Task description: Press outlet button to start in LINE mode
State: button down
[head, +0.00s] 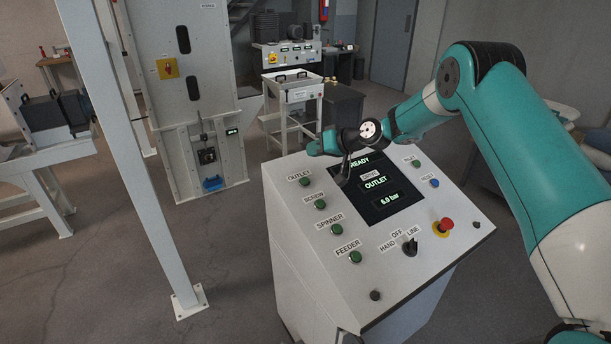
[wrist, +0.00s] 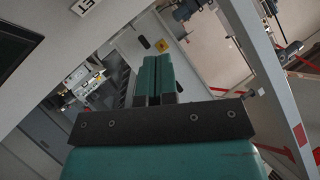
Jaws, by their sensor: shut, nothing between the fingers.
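The control panel (head: 290,225) stands in the middle of the head view. The green OUTLET button (head: 305,181) is at the upper end of its left column, under its label. My gripper (head: 314,149) is shut and empty, above the panel's far left edge. It is apart from the button in the picture. In the wrist view my teal fingers (wrist: 158,75) lie together, and part of a label ending in "ET" (wrist: 88,8) shows at upper left. The button is not seen there. The mode selector (head: 410,248) has HAND, OFF and LINE labels; its setting is hard to read.
The screen (head: 378,190) reads READY, OUTLET and 6.0 bar. Green SCREW (head: 320,204), SPINNER (head: 337,229) and FEEDER (head: 355,257) buttons sit below OUTLET. A red emergency stop (head: 446,224) is at right. A white post (head: 140,150) stands left, with open floor between.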

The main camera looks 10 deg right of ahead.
jog(key=shift+f, duration=0.1)
jog(key=b, duration=0.4)
send_over(308, 181)
jog(key=s, duration=0.1)
jog(key=f, duration=0.6)
jog(key=shift+s+d+f, duration=0.1)
jog(key=shift+d+f, duration=0.1)
jog(key=shift+f, duration=0.2)
jog(key=shift+w+a+f+b, duration=0.1)
jog(key=shift+w+f+b, duration=0.25)
jog(key=shift+f+b, duration=0.5)
jog(key=shift+b, duration=0.3)
dwell(0.4)
jog(key=shift+w+f+b, duration=0.15)
jog(key=shift+f+b, duration=0.1)
jog(key=shift+b, duration=0.15)
jog(key=shift+w+a+f+b, duration=0.1)
jog(key=shift+f+b, duration=0.4)
jog(key=shift+b, duration=0.1)
dwell(0.6)
jog(key=shift+r, duration=0.15)
jog(key=shift+s+r+p, duration=0.25)
jog(key=shift+r+p, duration=0.2)
jog(key=shift+r, duration=0.3)
